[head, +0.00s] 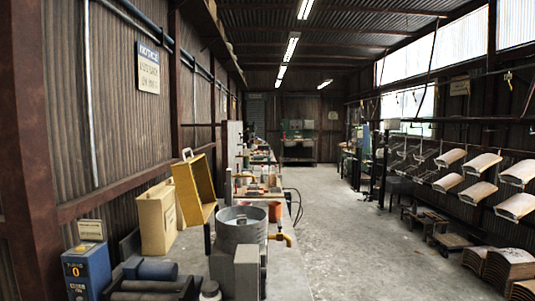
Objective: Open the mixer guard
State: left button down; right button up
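The mixer's grey metal drum (241,228) stands on the bench at the lower middle, with its round top uncovered. A yellow box-like guard (194,188) stands raised and tilted at the drum's upper left, its hollow side visible. A pale handle (187,154) sits on the guard's top edge. The guard's hinge is not clear from here. Neither of my grippers is in view, and nothing is seen touching the guard.
A yellow box (157,218) stands left of the guard, near the wall. The floor (335,235) to the right is clear.

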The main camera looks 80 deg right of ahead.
aim_at(195, 215)
jog(key=z, duration=2.35)
